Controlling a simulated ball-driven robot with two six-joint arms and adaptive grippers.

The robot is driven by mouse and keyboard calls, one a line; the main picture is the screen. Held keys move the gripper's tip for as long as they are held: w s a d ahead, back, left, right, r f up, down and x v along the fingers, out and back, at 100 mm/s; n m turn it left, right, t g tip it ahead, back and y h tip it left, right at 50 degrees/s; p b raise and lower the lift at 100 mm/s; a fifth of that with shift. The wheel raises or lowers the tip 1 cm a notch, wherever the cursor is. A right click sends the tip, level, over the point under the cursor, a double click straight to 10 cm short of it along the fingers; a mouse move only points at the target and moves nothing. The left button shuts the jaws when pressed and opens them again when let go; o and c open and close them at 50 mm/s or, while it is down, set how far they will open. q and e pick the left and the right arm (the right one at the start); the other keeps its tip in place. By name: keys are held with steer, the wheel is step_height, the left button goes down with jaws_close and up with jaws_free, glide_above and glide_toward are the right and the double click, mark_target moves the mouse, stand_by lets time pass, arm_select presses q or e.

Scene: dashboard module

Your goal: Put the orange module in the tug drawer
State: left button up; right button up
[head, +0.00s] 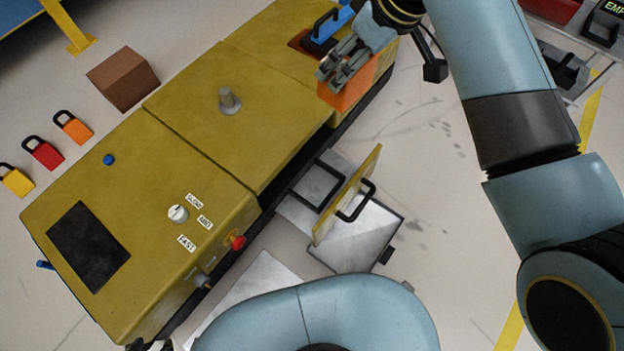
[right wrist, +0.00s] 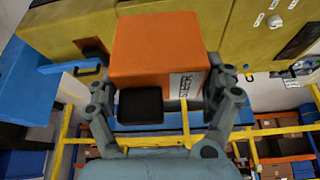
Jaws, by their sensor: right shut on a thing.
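The orange module (head: 352,88) is a box held by my right gripper (head: 338,72), above the far right end of the yellow tug (head: 205,130). In the right wrist view the module (right wrist: 158,45) sits between the fingers of my right gripper (right wrist: 165,100), with a black patch and a printed label on it. The tug drawer (head: 347,195) stands out from the tug's right side, its yellow front and black handle showing. The grey surface behind its front looks empty, but its inside is partly hidden. My left gripper is not in view.
A blue handled part (head: 328,28) sits in a dark recess on the tug beside the gripper. A grey knob (head: 229,100) stands on the tug's top. A brown box (head: 123,79) and yellow, red and orange padlocks lie left of the tug.

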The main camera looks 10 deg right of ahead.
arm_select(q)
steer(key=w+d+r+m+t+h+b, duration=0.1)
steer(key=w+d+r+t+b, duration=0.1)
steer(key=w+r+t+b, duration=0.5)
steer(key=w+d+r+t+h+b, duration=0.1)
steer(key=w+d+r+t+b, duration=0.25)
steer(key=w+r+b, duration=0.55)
arm_select(e)
steer(key=shift+n+g, duration=0.3)
steer(key=shift+n, duration=0.1)
steer(key=a+f+b, duration=0.1)
steer(key=f, duration=1.2)
steer(key=a+f+b, duration=0.1)
steer(key=f, duration=1.2)
steer(key=a+f+b, duration=0.1)
steer(key=a+f, duration=0.1)
steer(key=f, duration=1.1)
steer(key=shift+w+f, duration=0.15)
steer(key=shift+f, duration=0.1)
steer(key=shift+f+b, duration=0.7)
steer(key=shift+b, duration=0.05)
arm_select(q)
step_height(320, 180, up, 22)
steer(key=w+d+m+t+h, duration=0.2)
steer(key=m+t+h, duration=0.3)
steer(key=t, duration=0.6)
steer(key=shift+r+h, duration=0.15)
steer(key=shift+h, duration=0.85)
arm_select(e)
steer(key=shift+w, duration=0.1)
